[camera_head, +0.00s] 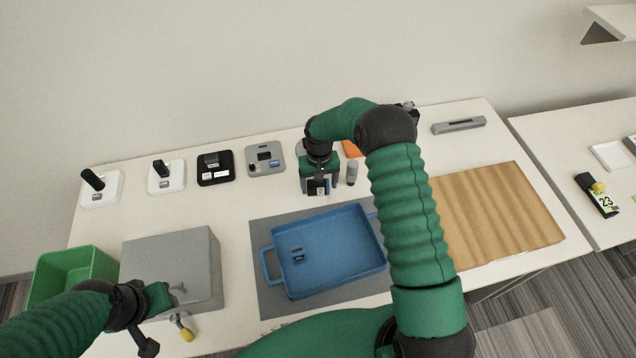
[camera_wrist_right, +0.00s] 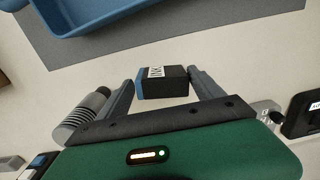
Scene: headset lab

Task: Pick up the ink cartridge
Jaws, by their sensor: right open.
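The ink cartridge (camera_wrist_right: 163,82) is a small black block with a blue end and a white INK label. In the right wrist view it lies between the two dark fingers of my right gripper (camera_wrist_right: 160,86), with small gaps visible at the sides. My right gripper (camera_head: 319,188) is open, pointing down at the table behind the blue tray in the head view, and largely hides the cartridge there. My left gripper (camera_head: 160,296) is at the grey box on the left; its fingers are not clear.
The blue tray (camera_head: 265,270) holds a small dark item (camera_head: 298,256). A grey cylinder (camera_head: 352,166) stands close beside my right gripper. Several small devices on stands line the table's back left. A green bin (camera_head: 72,268), a grey box (camera_head: 165,262) and a wooden board (camera_head: 497,212) are farther out.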

